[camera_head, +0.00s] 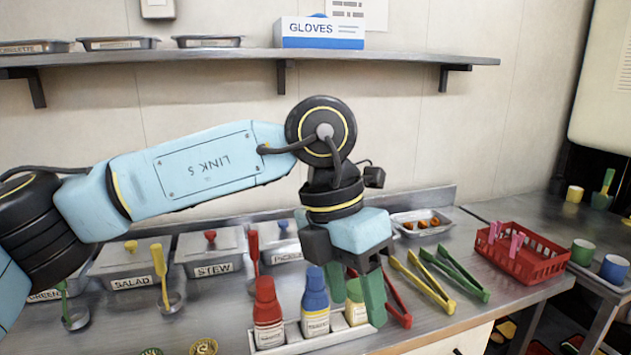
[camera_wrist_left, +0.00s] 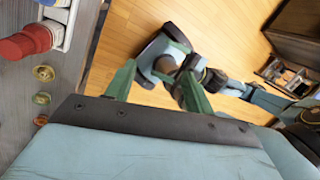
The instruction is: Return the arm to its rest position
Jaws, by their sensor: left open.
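My left arm comes in from the left in the head view, raised over the counter. The gripper's green fingers (camera_wrist_left: 157,88) also show in the left wrist view, over the wooden floor. Other blue and black parts of my own body show beyond them. My right gripper is not clearly in view.
A red bottle (camera_head: 267,310) and a blue bottle (camera_head: 315,298) stand left of the gripper. Red, yellow (camera_head: 425,284) and green tongs lie to its right, before a red basket (camera_head: 518,262). Lidded pans with ladles line the left; a shelf (camera_head: 230,57) runs above.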

